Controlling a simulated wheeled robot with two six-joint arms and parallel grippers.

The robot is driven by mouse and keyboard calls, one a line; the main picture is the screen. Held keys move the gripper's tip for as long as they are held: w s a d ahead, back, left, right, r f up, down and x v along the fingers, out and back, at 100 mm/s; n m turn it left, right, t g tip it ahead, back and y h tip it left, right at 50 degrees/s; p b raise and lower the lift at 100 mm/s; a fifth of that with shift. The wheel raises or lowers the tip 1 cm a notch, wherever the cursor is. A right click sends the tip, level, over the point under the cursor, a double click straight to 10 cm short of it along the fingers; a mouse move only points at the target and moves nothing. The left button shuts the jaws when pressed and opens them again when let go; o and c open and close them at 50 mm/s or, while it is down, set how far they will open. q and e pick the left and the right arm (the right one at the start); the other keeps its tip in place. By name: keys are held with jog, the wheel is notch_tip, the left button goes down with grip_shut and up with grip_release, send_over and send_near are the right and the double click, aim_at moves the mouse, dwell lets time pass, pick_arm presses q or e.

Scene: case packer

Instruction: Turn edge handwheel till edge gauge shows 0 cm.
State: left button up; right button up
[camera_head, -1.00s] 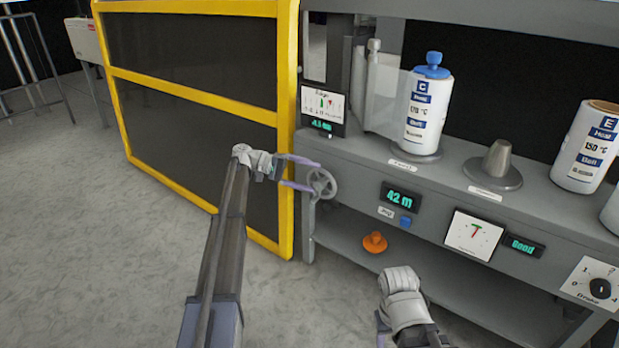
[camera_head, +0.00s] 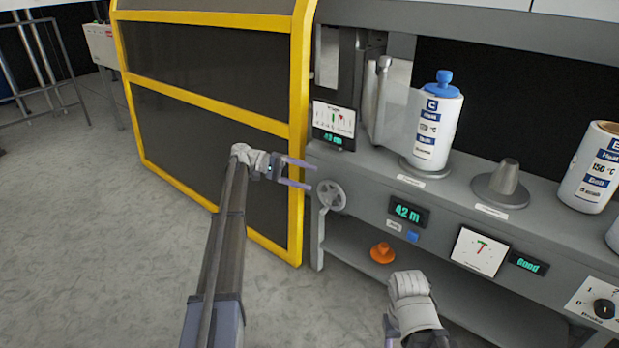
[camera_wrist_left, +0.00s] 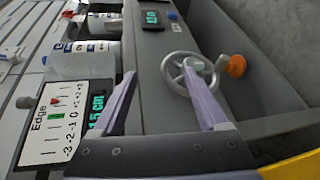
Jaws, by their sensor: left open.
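The edge handwheel (camera_head: 331,195) is a small grey spoked wheel on the machine's left front corner. The edge gauge (camera_head: 334,121) stands above it. In the left wrist view the edge gauge (camera_wrist_left: 51,122) shows a scale from -3 to +3, with a red and a green marker and a green digital readout that appears to be 1.5 cm, partly hidden by a finger. My left gripper (camera_head: 311,175) is open and empty, its fingertips just left of the handwheel and apart from it. My right gripper's jaws are not clearly visible behind its wrist at the bottom.
A yellow-framed dark guard (camera_head: 300,120) stands left of the wheel. An orange knob (camera_head: 382,253) sits below right, with a 42 m display (camera_head: 408,211) and a blue button (camera_head: 412,237) nearby. A capped white container (camera_head: 437,125) stands on the ledge.

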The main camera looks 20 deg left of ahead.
pick_arm(q)
jog(key=shift+s+a+r+p, duration=0.15)
jog(key=shift+a+r+p, duration=0.55)
jog(key=shift+a+r, duration=0.3)
jog(key=shift+f, duration=0.1)
